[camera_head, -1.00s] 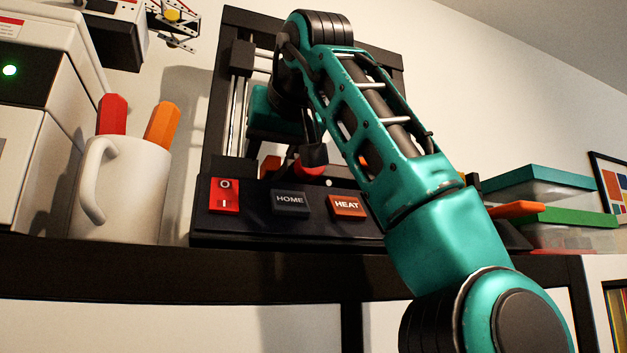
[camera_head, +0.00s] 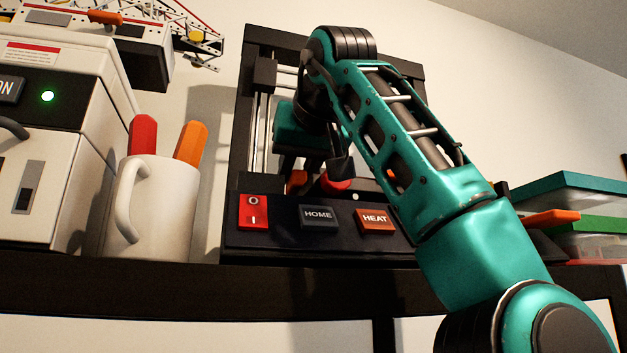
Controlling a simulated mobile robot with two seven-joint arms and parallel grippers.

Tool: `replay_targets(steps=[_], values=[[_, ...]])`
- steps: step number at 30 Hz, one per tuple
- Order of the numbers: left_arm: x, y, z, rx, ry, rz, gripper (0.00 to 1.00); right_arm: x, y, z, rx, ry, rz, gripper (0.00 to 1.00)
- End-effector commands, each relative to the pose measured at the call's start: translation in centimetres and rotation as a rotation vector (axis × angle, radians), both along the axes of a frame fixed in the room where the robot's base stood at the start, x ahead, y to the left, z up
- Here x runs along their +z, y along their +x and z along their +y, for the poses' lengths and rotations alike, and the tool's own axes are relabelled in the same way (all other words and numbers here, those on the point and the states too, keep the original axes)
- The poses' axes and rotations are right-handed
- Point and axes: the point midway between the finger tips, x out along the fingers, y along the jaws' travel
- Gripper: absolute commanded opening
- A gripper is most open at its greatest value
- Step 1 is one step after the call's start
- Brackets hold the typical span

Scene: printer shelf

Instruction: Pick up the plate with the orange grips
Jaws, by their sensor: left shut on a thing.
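The black printer (camera_head: 245,130) stands on the shelf, with orange bits low inside its frame. One orange bit (camera_head: 297,178) is left of my gripper. Another (camera_head: 391,175) shows through a gap in my arm. They look like the plate's orange grips, but the plate surface is mostly hidden by the printer's front panel and my arm. My left gripper (camera_head: 340,168) points down inside the printer. Its dark fingers are shut at a rounded red part (camera_head: 336,184), touching its top. My right gripper is not in view.
The front panel holds a red switch (camera_head: 254,211), a HOME button (camera_head: 318,216) and a HEAT button (camera_head: 375,218). A white mug (camera_head: 165,215) with red and orange handles stands left. Lidded boxes (camera_head: 575,190) and an orange-handled thing (camera_head: 550,218) are right.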

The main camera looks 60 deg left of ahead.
Motion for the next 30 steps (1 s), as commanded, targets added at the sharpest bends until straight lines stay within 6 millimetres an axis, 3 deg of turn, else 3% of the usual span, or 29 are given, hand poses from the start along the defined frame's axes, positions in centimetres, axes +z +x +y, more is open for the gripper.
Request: replay_targets(steps=[8, 21, 30], values=[[1.7, -0.1, 0.0, 0.002, 0.002, -0.003, 0.0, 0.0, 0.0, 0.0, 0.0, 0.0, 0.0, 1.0], [7.6, -0.2, 0.1, 0.002, 0.0, -0.003, 0.0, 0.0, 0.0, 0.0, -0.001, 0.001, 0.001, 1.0], [9.6, -0.1, 0.0, 0.001, 0.0, -0.004, 0.0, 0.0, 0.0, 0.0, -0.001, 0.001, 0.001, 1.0]])
